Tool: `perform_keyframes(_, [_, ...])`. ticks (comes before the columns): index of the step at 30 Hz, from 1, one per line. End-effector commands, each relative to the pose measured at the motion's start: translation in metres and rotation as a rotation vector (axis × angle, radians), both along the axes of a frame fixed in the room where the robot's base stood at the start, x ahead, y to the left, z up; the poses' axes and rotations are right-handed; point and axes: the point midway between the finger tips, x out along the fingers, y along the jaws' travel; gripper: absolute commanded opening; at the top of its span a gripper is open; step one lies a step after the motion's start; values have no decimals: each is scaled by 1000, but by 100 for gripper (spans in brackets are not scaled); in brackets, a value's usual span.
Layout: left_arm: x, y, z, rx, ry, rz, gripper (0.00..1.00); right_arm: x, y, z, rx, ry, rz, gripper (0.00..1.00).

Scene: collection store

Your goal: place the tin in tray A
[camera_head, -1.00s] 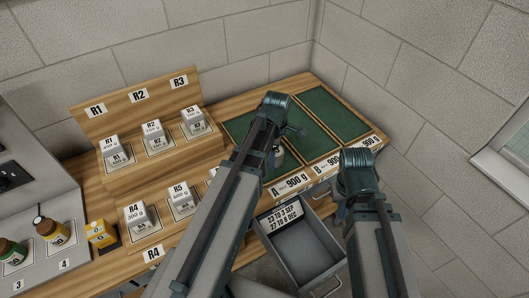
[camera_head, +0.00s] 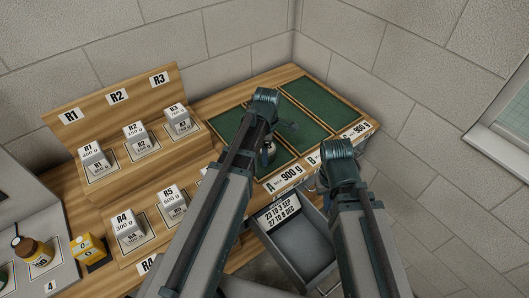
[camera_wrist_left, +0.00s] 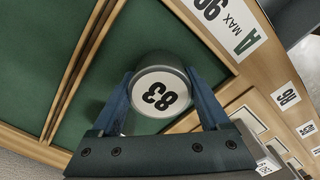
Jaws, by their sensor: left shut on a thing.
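My left gripper (camera_head: 271,140) is shut on the tin (camera_head: 268,152), which is mostly hidden by the arm in the head view. Tray A's "A max 900 g" label shows in both views. My right gripper (camera_head: 340,150) is in front of the trays; its fingers are hidden.
Trays B (camera_head: 296,129) and C (camera_head: 330,102) lie to the right of tray A, with thin wooden dividers between them. An open grey drawer (camera_head: 302,246) juts out below the trays. A wooden stand (camera_head: 110,115) with grey labelled weights is at left, near bottles and a yellow box (camera_head: 86,247).

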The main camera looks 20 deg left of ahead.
Motion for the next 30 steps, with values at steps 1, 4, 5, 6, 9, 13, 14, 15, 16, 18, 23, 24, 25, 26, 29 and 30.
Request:
perform_keyframes(1, [0,0,0,0,0,0,19,0,0,0,0,0,0,0])
perform_keyframes(4, [0,0,-3,0,0,0,19,0,0,-3,0,0,0,0])
perform_keyframes(5, [0,0,-4,0,0,0,19,0,0,-4,0,0,0,0])
perform_keyframes(6, [0,0,-3,0,0,0,82,0,0,-3,0,0,0,0])
perform_keyframes(9, [0,0,-3,0,0,0,100,0,0,-3,0,0,0,0])
perform_keyframes(13, [0,0,-3,0,0,0,100,0,0,-3,0,0,0,0])
perform_keyframes(14, [0,0,-3,0,0,0,100,0,0,-3,0,0,0,0])
perform_keyframes(15, [0,0,-3,0,0,0,100,0,0,-3,0,0,0,0])
perform_keyframes(16, [0,0,-2,0,0,0,100,0,0,-2,0,0,0,0])
perform_keyframes(18, [0,0,-1,0,0,0,100,0,0,-1,0,0,0,0])
perform_keyframes(23, [0,0,6,0,0,0,100,0,0,6,0,0,0,0])
perform_keyframes(24, [0,0,9,0,0,0,100,0,0,9,0,0,0,0])
perform_keyframes(25, [0,0,12,0,0,0,100,0,0,12,0,0,0,0])
perform_keyframes(26, [0,0,15,0,0,0,100,0,0,15,0,0,0,0])
perform_keyframes(29, [0,0,27,0,0,0,100,0,0,27,0,0,0,0])
perform_keyframes(30, [0,0,33,0,0,0,100,0,0,33,0,0,0,0])
